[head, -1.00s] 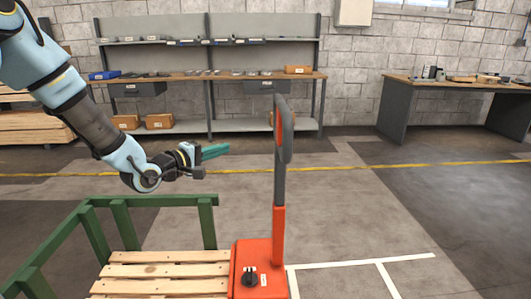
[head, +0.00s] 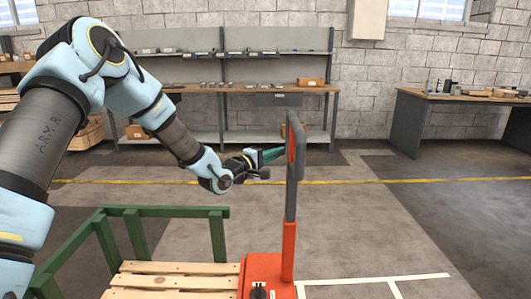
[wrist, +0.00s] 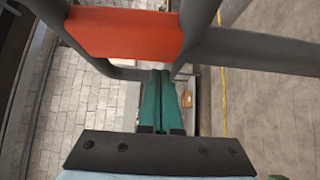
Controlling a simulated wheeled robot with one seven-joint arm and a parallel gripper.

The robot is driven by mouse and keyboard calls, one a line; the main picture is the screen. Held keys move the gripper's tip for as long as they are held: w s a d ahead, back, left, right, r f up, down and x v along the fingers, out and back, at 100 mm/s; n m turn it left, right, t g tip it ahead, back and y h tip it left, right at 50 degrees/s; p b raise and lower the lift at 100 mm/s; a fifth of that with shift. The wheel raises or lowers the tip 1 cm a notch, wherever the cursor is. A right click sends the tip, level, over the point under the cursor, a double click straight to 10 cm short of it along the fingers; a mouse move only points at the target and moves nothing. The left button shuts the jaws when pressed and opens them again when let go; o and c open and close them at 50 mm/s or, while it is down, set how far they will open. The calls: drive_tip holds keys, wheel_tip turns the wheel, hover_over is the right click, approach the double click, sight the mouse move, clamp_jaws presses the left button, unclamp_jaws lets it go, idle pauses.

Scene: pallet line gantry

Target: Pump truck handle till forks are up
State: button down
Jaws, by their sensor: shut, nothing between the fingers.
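The pallet truck has an orange body (head: 266,268) and an orange and grey handle (head: 290,205) standing nearly upright. Its grey loop grip with an orange panel (wrist: 124,33) fills the top of the wrist view. My gripper (head: 277,153) is shut and empty, its green fingers together, just left of the loop in the head view. In the wrist view, the fingertips (wrist: 160,76) meet the loop's lower edge; I cannot tell whether they touch it. The forks are hidden by the wooden pallet (head: 170,282).
A green rail frame (head: 165,212) stands on the left around the pallet. A shelved workbench (head: 250,88) is at the back wall and a desk (head: 465,97) at the right. The floor right of the truck is clear, with white line markings (head: 385,279).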

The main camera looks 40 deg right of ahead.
drive_tip(key=shift+s+d, duration=0.15)
drive_tip(key=shift+d, duration=0.1)
drive_tip(key=shift+s, duration=0.1)
